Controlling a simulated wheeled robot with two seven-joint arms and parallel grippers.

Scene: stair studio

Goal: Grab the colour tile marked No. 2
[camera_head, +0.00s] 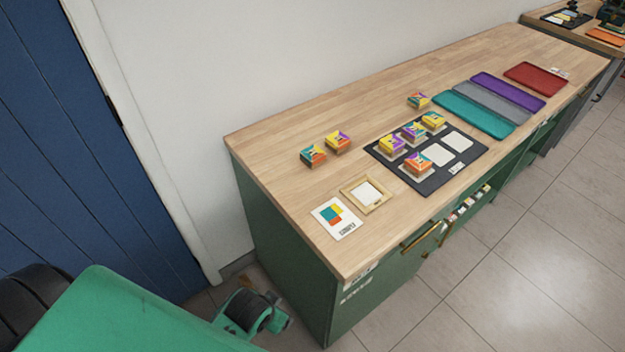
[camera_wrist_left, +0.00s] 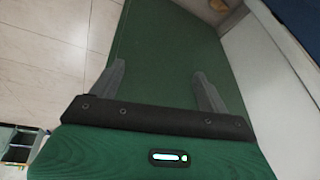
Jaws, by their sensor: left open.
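Several colour tiles with yellow, orange, purple and teal patterns lie on the wooden worktop; their numbers are too small to read. Two tiles, a left one (camera_head: 313,156) and a right one (camera_head: 338,142), lie side by side left of the dark tray (camera_head: 473,161). Another tile (camera_head: 417,100) lies behind the tray. More tiles, including a front one (camera_head: 418,162), sit on pale squares in the tray. My left gripper (camera_wrist_left: 162,88) is open and empty in the left wrist view, its fingers pointing along a green cabinet side. My right gripper is not in view.
A sample card (camera_head: 335,218) and a small wooden frame (camera_head: 365,195) lie at the near left of the worktop (camera_head: 285,185). Teal (camera_head: 472,114), grey, purple and red (camera_head: 536,78) trays lie to the right. A drawer (camera_head: 466,208) stands open below. A blue door (camera_head: 60,130) is at left.

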